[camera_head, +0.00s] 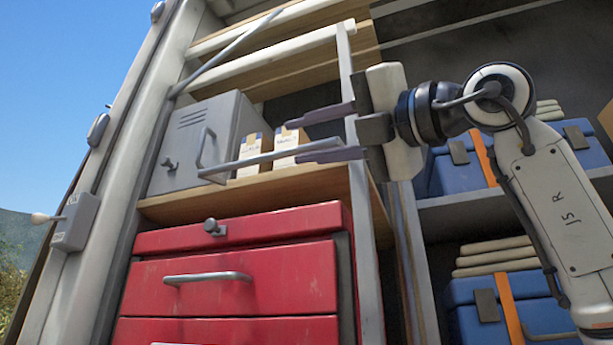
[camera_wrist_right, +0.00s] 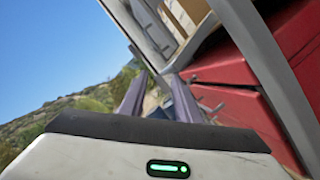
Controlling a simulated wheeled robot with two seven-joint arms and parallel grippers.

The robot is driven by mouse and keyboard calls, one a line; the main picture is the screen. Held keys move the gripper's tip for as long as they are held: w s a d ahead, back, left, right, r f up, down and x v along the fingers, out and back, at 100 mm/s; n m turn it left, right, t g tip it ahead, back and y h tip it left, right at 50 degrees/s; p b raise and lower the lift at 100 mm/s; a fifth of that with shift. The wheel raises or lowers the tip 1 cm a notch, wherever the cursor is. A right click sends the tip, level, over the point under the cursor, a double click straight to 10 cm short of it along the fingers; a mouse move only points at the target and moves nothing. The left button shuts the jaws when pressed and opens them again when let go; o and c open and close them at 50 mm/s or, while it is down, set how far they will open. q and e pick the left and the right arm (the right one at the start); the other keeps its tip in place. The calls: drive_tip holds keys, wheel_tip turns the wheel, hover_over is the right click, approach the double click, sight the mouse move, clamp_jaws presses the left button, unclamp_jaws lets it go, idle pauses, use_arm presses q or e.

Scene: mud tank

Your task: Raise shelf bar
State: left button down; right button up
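The shelf bar (camera_head: 255,160) is a thin grey metal bar. In the head view it runs across the front of the shelf above the red drawers, from in front of the grey metal box to my right gripper. My right gripper (camera_head: 318,132) comes in from the right, its two dark fingers pointing left and spread apart. The lower finger overlaps the bar's right end; I cannot tell whether they touch. In the right wrist view the gripper's fingers (camera_wrist_right: 155,98) also stand apart, with no clear object held between them. My left gripper is not in view.
A grey metal box (camera_head: 190,130) and small cartons (camera_head: 287,145) stand on the wooden shelf (camera_head: 240,193). Red drawers (camera_head: 235,275) are below. An upright post (camera_head: 362,215) stands just behind my right gripper. Blue cases (camera_head: 500,300) fill the right shelves. A switch box (camera_head: 77,220) is at left.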

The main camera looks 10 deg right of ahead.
drive_tip(key=shift+f+b+v, duration=0.2)
drive_tip(key=shift+b+v, duration=1)
drive_tip(key=shift+v, duration=1)
drive_tip(key=b+v, duration=0.3)
drive_tip(key=v, duration=0.4)
drive_tip(key=shift+w+d+f, duration=0.2)
drive_tip(key=shift+d+f, duration=0.1)
drive_tip(key=shift+d, duration=0.1)
